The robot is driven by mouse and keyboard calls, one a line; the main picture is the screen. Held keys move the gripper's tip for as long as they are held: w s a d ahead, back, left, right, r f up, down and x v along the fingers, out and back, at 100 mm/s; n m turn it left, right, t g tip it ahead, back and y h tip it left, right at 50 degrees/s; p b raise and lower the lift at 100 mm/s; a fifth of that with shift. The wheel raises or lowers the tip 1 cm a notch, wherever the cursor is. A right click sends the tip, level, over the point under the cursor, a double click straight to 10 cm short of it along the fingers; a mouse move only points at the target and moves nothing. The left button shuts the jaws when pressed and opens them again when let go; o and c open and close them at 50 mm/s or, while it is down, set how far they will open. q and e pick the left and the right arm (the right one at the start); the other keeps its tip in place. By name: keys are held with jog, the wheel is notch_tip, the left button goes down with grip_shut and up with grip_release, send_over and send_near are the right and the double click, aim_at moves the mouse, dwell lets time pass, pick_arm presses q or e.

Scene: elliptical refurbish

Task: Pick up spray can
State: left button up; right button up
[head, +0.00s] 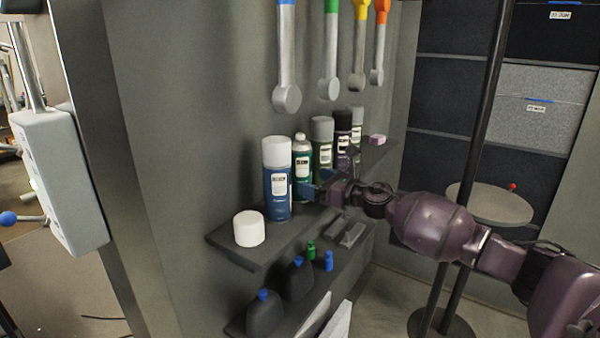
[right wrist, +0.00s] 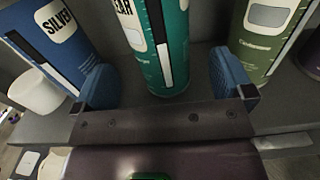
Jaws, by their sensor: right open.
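A row of spray cans stands upright on the wall shelf (head: 262,243). The nearest is a blue can (head: 278,195) with a white cap. Behind it are a teal can (head: 301,163), an olive-green can (head: 322,133) and a dark purple can (head: 342,128). My right gripper (head: 312,188) is at the shelf, open, with blue fingers. In the right wrist view the teal can (right wrist: 160,45) stands between the spread fingers, with a gap visible on each side. The blue can (right wrist: 48,45) is beside the left finger and the olive can (right wrist: 270,40) beside the right. My left gripper is not in view.
A white cylinder (head: 249,229) stands at the shelf's near end, and a pink block (head: 377,140) at the far end. Dark bottles (head: 297,282) with coloured caps stand on a lower shelf. A dark pole (head: 487,120) stands behind my right arm.

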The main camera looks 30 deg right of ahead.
aim_at(300, 176)
jog(key=shift+x, duration=2.8)
jog(key=c, duration=1.1)
jog(key=shift+d+r, duration=0.1)
